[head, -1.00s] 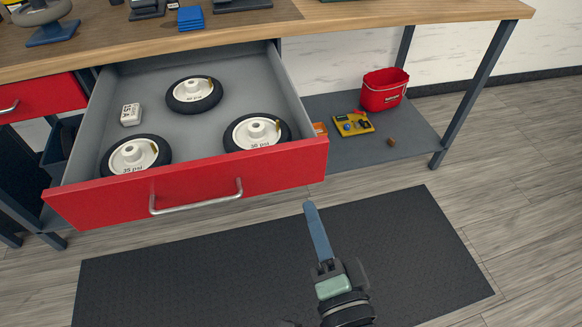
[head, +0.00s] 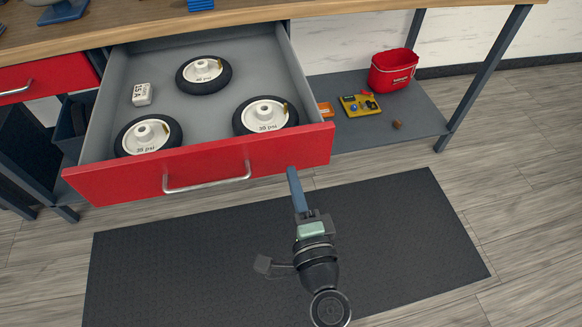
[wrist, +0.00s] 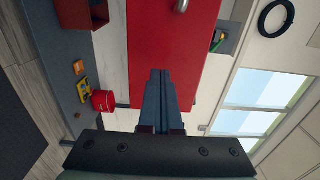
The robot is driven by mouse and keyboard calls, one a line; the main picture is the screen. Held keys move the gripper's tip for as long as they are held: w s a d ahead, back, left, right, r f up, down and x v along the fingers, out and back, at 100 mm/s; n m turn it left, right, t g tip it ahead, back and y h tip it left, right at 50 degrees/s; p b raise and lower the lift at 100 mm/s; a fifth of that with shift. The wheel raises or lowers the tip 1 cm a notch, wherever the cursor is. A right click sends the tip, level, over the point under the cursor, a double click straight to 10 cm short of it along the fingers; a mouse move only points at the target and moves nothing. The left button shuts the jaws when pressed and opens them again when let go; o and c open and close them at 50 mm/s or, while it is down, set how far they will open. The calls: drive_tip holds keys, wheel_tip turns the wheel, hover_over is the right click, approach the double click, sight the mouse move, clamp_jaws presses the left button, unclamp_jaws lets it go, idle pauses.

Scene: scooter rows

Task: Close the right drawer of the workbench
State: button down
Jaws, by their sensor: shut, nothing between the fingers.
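The right drawer (head: 210,168) of the workbench has a red front and a silver bar handle (head: 207,184). It stands pulled well out and holds three small wheels and a white box. My gripper (head: 291,170) is shut and empty, its blue fingers close to the lower right part of the red front, right of the handle. In the wrist view the fingertips (wrist: 160,72) point at the red drawer front (wrist: 172,45). I cannot tell whether they touch it.
A red bucket (head: 392,69) and a yellow tray (head: 360,105) of small items stand on the lower shelf (head: 420,119) at the right. A black mat (head: 400,235) covers the floor before the bench. Another red drawer (head: 45,76) at the left looks shut.

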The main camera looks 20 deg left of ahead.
drive_tip(key=shift+x, duration=1.15)
